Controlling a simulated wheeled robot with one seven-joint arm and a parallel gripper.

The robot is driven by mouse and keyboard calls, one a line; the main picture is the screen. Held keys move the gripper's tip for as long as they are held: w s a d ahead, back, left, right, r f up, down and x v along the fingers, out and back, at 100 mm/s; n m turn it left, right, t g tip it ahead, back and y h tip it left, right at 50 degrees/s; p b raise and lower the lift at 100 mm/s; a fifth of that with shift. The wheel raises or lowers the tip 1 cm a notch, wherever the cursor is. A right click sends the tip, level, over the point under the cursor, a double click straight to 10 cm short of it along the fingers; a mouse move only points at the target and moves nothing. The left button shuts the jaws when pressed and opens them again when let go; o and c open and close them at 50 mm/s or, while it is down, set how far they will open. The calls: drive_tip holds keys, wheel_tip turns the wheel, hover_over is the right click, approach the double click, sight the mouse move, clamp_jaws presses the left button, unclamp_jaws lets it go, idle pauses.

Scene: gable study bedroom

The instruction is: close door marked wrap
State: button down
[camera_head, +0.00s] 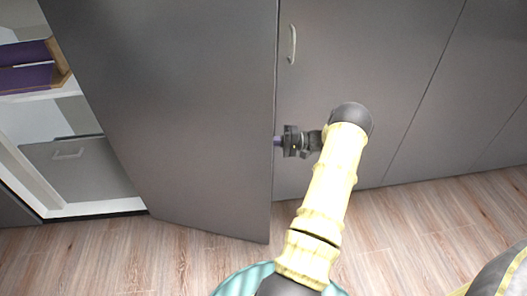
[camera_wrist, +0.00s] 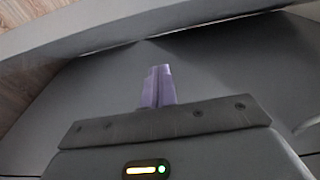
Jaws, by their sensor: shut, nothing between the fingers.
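A grey cabinet door (camera_head: 190,110) stands swung out from the cabinet front in the head view. Its lower right corner juts out over the floor. No label reading wrap shows on the face I see. My gripper (camera_head: 277,141) is at this door's right edge, about halfway up the visible part, with its fingers pointing left. The tips seem partly hidden behind the edge; I cannot tell whether they touch. In the wrist view my purple fingers (camera_wrist: 158,86) are together and empty, in front of grey panels.
A closed grey door with a handle (camera_head: 292,44) is behind my arm. Wooden floor (camera_head: 400,225) is clear in front; a grey-yellow object (camera_head: 497,277) is at lower right.

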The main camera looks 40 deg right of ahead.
sight(263, 151)
drive_tip(key=shift+s+a, duration=0.55)
drive_tip(key=shift+a, duration=0.35)
drive_tip(key=shift+s+a, duration=0.55)
drive_tip(key=shift+a, duration=0.35)
drive_tip(key=shift+a, duration=0.15)
